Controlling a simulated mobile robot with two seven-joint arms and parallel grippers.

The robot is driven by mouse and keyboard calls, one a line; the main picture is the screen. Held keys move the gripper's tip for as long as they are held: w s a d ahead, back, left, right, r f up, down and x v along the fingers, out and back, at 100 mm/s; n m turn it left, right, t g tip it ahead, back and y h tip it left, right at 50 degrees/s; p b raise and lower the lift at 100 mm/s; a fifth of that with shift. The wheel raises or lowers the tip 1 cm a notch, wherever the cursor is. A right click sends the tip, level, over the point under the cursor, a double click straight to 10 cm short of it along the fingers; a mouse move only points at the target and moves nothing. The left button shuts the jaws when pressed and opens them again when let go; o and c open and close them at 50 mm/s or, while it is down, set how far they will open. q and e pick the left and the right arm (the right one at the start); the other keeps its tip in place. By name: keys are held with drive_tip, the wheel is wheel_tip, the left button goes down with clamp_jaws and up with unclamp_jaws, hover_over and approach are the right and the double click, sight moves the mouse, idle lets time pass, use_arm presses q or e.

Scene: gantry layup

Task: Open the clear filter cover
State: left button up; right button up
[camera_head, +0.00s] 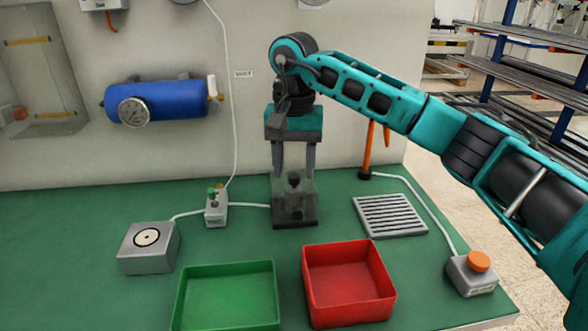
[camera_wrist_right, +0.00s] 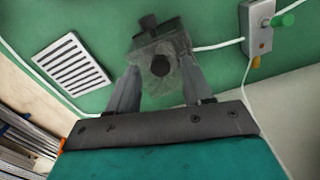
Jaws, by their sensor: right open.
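The clear filter cover (camera_head: 296,203) is a smoky see-through box with a dark knob on top, on a dark base at the back middle of the green bench. It looks closed. In the right wrist view the cover (camera_wrist_right: 177,72) shows ahead, with a dark round part inside or on it. My right gripper (camera_head: 294,176) points down over the cover with its grey fingers apart, one at each side of the knob. In the right wrist view the open fingers (camera_wrist_right: 159,80) reach the cover's near edge; I cannot tell if they touch it. My left gripper is not in view.
A green tray (camera_head: 183,268) and a red tray (camera_head: 390,290) stand in front. A metal box (camera_head: 149,250), a small switch box (camera_head: 216,208), a slotted grey plate (camera_head: 389,216) and an orange-button box (camera_head: 473,274) surround the cover. A blue tank (camera_head: 165,100) hangs on the wall.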

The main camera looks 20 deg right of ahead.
drive_tip(key=shift+f, duration=0.55)
clamp_jaws()
idle(0.4)
